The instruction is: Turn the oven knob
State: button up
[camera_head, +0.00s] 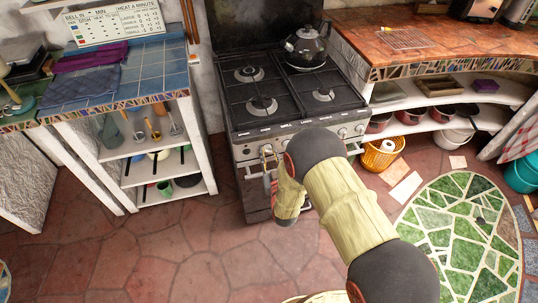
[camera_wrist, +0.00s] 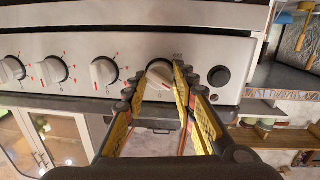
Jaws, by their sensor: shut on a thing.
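The oven's front panel (camera_wrist: 78,48) fills the upper part of the wrist view, with a row of pale round knobs. My gripper (camera_wrist: 160,76) has its yellow-sided fingers on either side of one knob (camera_wrist: 158,71), closed on it. This is the rightmost knob in that view, beside a black round button (camera_wrist: 219,76). Three other knobs, one of them here (camera_wrist: 103,73), stand to its left. In the head view the stove (camera_head: 285,95) stands at the centre, and my gripper (camera_head: 268,158) reaches the left part of its front panel. My arm hides part of that panel.
A kettle (camera_head: 306,47) stands on the back right burner. A blue-tiled counter (camera_head: 150,75) with shelves is left of the stove. A mosaic counter (camera_head: 440,45) is on the right, with an orange basket (camera_head: 380,154) below. The floor at left front is clear.

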dwell(0.3)
jog(key=o, duration=1)
jog(key=shift+o, duration=0.8)
jog(key=f+v, duration=0.1)
jog(key=v, duration=1.1)
jog(key=shift+r, duration=0.4)
